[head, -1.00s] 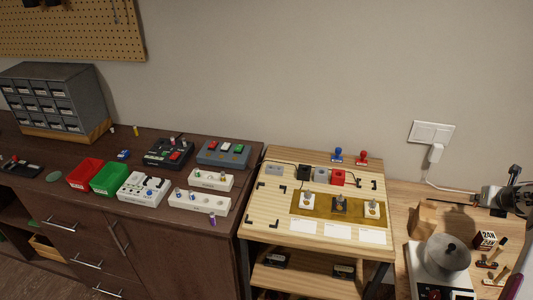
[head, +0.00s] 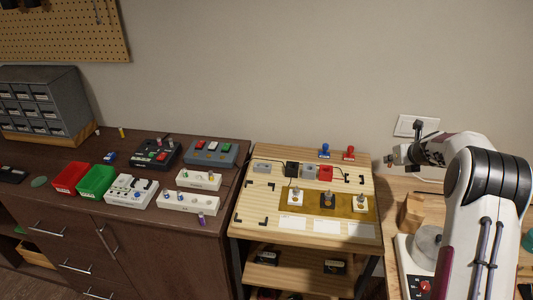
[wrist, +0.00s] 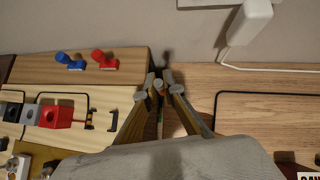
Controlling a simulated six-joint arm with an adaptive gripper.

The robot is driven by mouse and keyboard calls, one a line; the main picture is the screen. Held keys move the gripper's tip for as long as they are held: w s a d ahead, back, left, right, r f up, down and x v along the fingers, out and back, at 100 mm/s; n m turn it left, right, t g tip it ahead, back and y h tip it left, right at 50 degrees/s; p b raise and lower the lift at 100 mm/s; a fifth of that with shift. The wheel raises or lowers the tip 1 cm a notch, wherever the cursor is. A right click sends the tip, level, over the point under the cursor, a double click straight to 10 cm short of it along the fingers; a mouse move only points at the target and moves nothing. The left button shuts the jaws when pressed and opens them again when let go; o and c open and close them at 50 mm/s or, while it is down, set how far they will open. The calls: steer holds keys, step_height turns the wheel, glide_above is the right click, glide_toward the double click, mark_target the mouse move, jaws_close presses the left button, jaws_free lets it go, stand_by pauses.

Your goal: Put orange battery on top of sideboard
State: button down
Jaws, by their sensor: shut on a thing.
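My gripper (head: 393,160) is in front of the wall at the right, above the gap between the workbench and the wooden table. In the wrist view, its fingers (wrist: 160,88) are nearly together on a small thing with an orange patch, the orange battery (wrist: 158,85). The fingers hide most of it. The sideboard (head: 215,165) is the long dark brown cabinet at the left in the head view, well away from my gripper.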

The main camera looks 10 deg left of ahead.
steer(key=a+r+n, duration=0.1)
steer(key=a, duration=0.6)
steer(key=a+n+y, duration=0.1)
steer(key=a, duration=0.5)
steer(key=s+a+r+n+y, duration=0.1)
steer(key=a, duration=0.6)
steer(key=shift+a+r+g, duration=0.3)
steer(key=shift+r+g, duration=0.05)
steer(key=shift+g, duration=0.05)
steer(key=s+a+r+n+g+y, duration=0.1)
steer(key=s+a+n, duration=0.1)
steer(key=s+a, duration=0.65)
steer(key=s+a+r+n+g+y, duration=0.2)
steer(key=s+a+n, duration=0.1)
steer(key=a, duration=1)
steer(key=s+a+r+n+g+y, duration=0.15)
steer(key=s+a, duration=0.35)
steer(key=a, duration=0.6)
steer(key=s+a+n+g, duration=0.2)
steer(key=s+a+n, duration=0.3)
steer(key=s, duration=0.7)
steer(key=shift+s+a+f+y, duration=0.35)
steer(key=shift+s+a, duration=0.05)
steer(key=shift+a, duration=0.75)
steer(key=shift+g, duration=0.25)
steer(key=shift+f, duration=3.15)
